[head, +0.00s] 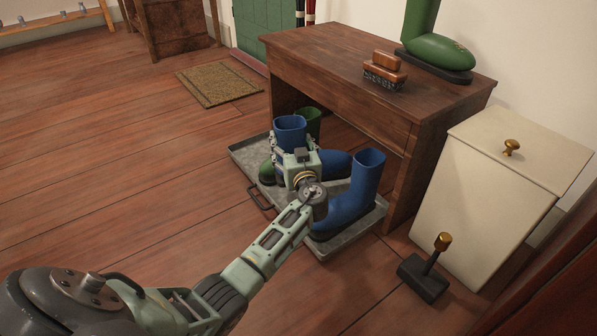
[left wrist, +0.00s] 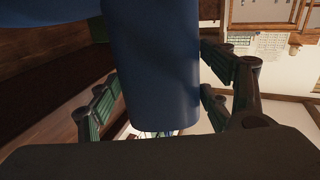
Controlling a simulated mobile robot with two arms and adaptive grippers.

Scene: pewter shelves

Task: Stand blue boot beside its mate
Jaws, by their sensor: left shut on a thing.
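My left gripper (head: 296,158) is shut on the shaft of a blue boot (head: 290,124) over the back left part of a grey metal tray (head: 373,219). The held boot looks upright; I cannot tell whether its sole touches the tray. In the left wrist view its blue shaft (left wrist: 152,70) lies between the fingers. Another blue boot (head: 362,188) stands upright on the tray, to the right and nearer, toe to the left. My gripper and arm hide part of both boots. My right gripper is not in view.
A green boot (head: 314,121) stands close behind the held one, and a green toe (head: 266,172) shows at left. A wooden bench (head: 330,55) overhangs the tray's back, with a brush (head: 384,72) on top. A cream bin (head: 480,190) and dark weighted stand (head: 425,280) are at right.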

